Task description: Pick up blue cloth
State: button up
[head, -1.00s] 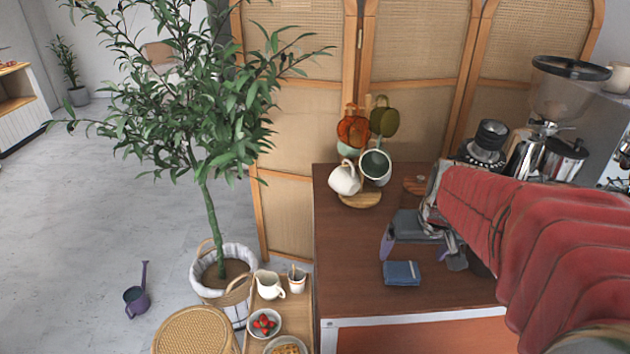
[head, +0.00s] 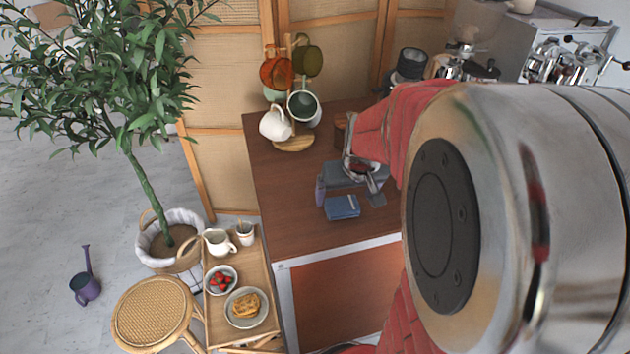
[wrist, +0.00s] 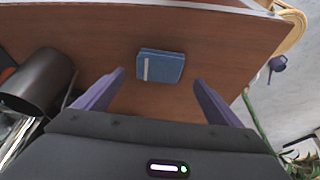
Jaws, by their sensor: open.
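The blue cloth (head: 342,207) lies folded into a small square on the brown wooden counter, near its front edge. A pale stripe runs along one side of it. It also shows in the wrist view (wrist: 160,66), beyond and roughly between my two purple fingers. My gripper (head: 348,193) is just behind the cloth in the head view, with its fingers apart and empty. In the wrist view my gripper (wrist: 158,84) is open, and the cloth shows no contact with either finger. My arm hides the right part of the counter in the head view.
A mug tree (head: 293,142) with several mugs stands at the counter's back left. A dark cylinder (wrist: 38,82) lies beside my gripper in the wrist view. A side table (head: 268,263) holding a waffle plate stands left of the counter (head: 290,195). The counter left of the cloth is clear.

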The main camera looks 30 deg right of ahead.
aim_at(342, 204)
jog(key=shift+x, duration=2.25)
jog(key=shift+s, duration=0.1)
jog(key=shift+c, duration=0.7)
jog(key=c, duration=1)
notch_tip(342, 204, up, 10)
jog(key=shift+f, duration=0.1)
